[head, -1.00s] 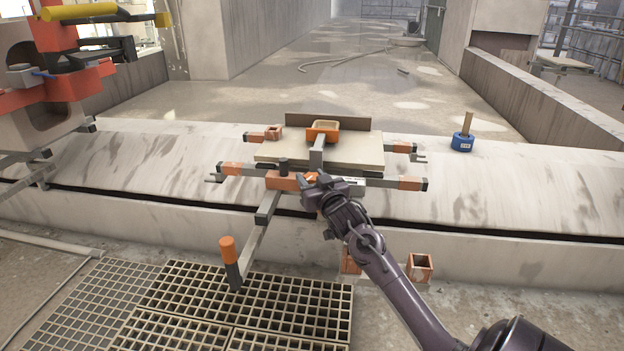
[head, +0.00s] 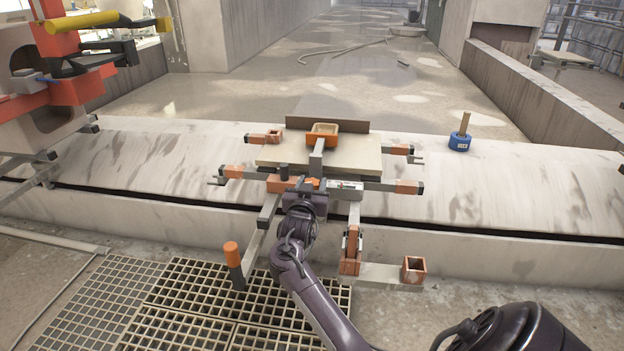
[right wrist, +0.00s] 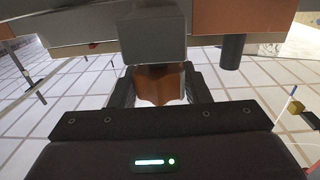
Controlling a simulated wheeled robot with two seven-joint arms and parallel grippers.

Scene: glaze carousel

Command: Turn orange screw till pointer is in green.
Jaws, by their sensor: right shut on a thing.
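The orange screw (head: 313,182) sits at the front of the carousel fixture, low on its middle. My right gripper (head: 307,190) is at the screw, coming from the front and below. In the right wrist view the screw head (right wrist: 158,84) is between the two dark fingers, which are shut on it. A small pale scale strip (head: 346,185) lies just right of the screw. Its pointer and green zone are too small to make out. My left gripper is not in view.
Grey bars with orange blocks stick out on both sides of the fixture's pale board (head: 362,154). An orange-topped handle (head: 232,254) stands at front left. A square orange block (head: 413,269) is at lower right. A blue pot (head: 460,142) stands on the ledge.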

